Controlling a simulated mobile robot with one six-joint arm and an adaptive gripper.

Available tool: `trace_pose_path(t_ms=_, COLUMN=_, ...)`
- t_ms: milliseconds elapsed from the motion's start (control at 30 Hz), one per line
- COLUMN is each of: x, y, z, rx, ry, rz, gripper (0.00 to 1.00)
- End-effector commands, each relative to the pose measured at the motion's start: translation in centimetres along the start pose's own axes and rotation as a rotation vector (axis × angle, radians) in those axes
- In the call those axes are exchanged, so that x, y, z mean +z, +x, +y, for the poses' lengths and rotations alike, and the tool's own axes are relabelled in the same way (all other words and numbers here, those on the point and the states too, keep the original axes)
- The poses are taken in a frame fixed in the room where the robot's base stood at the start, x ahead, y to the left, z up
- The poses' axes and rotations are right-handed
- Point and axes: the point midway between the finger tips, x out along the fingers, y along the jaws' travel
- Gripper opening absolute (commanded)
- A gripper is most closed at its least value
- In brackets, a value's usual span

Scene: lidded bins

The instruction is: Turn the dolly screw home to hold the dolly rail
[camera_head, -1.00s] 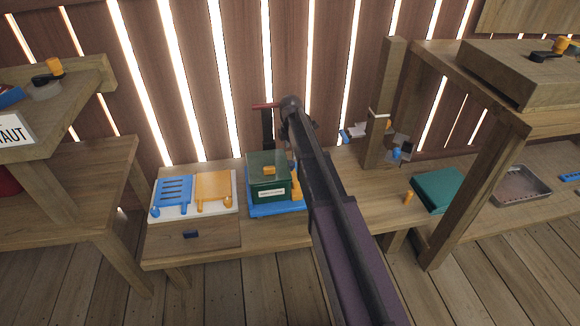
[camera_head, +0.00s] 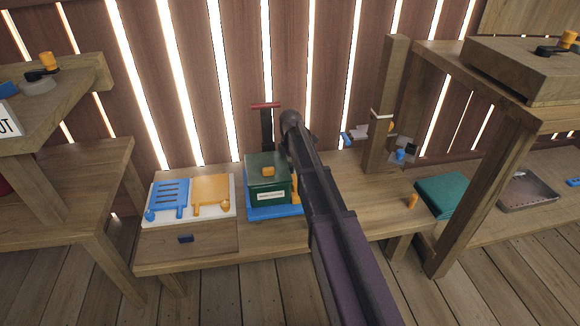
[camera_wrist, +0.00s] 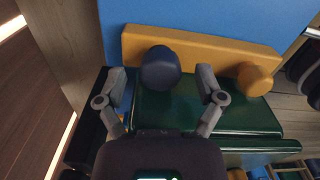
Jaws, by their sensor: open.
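In the wrist view, an orange dolly rail (camera_wrist: 200,48) lies across a blue dolly base (camera_wrist: 215,15), beside the dark green bin (camera_wrist: 155,110). A round dark blue screw head (camera_wrist: 160,67) stands at the rail's left part, and a round orange knob (camera_wrist: 252,79) at its right end. My gripper (camera_wrist: 161,76) is open, one finger on each side of the dark blue head, with gaps visible. How deep the screw sits is unclear. In the head view, the bin (camera_head: 264,170) stands on the blue dolly (camera_head: 270,212); my arm hides the gripper and most of the rail.
A red-handled post (camera_head: 266,120) rises behind the bin. Left of it, a white tray (camera_head: 192,217) holds blue and orange pieces. A wooden post (camera_head: 385,100) and a teal box (camera_head: 442,194) stand to the right. The bench between dolly and teal box is mostly clear.

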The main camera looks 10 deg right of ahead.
Motion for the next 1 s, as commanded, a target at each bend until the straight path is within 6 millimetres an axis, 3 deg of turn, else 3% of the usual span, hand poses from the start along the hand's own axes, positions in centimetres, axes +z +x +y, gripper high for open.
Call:
trace_pose_path(t_ms=233, x=-0.01, y=-0.01, z=0.00, rx=0.000, ry=0.000, rz=0.000, gripper=0.87)
trace_pose_path(t_ms=267, x=-0.01, y=-0.01, z=0.00, rx=0.000, ry=0.000, rz=0.000, gripper=0.81)
trace_pose_path(t_ms=500, x=-0.01, y=-0.01, z=0.00, rx=0.000, ry=0.000, rz=0.000, gripper=0.10)
trace_pose_path(t_ms=533, x=-0.02, y=-0.01, z=0.00, rx=0.000, ry=0.000, rz=0.000, gripper=0.06)
trace_pose_path(t_ms=1000, x=-0.04, y=0.01, z=-0.04, rx=0.000, ry=0.074, rz=0.000, gripper=0.06)
